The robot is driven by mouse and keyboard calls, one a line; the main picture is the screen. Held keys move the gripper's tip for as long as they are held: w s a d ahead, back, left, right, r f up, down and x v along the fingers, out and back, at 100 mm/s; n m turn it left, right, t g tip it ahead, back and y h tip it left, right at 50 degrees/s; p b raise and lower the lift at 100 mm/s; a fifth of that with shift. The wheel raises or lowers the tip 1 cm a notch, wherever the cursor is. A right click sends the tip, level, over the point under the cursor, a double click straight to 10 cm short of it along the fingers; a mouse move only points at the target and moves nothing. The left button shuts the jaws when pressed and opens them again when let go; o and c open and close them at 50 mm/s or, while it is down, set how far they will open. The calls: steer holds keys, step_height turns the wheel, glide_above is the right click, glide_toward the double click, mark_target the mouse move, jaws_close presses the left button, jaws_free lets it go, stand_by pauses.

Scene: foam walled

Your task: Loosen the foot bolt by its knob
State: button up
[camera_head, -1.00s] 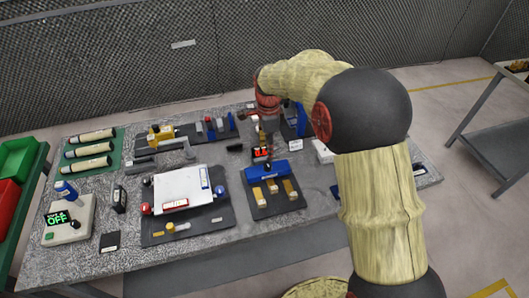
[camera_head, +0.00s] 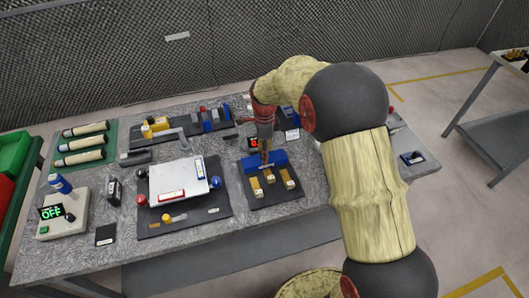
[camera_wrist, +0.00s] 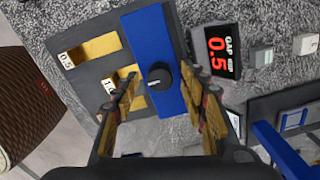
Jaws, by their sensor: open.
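A blue bar (camera_head: 276,159) crosses the back of a dark base plate (camera_head: 284,197). In the wrist view, the blue bar (camera_wrist: 150,31) carries a round black knob (camera_wrist: 159,74) with a pale mark line. My gripper (camera_wrist: 165,84) is open, with its two padded fingers on either side of the knob in that picture. I cannot tell whether they reach down to its height. In the head view, my gripper (camera_head: 265,143) is above the bar and hides the knob. A gap display (camera_wrist: 217,56) beside the bar reads 0.5 in red.
Brass strips with labels (camera_head: 270,176) lie in slots of the base plate. A white plate (camera_head: 178,180) with red and blue knobs stands on a dark board to the left. A rack with blue parts (camera_head: 211,121) stands behind.

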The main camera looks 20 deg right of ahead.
steer(key=c, duration=0.3)
steer(key=c, duration=0.8)
jaws_close()
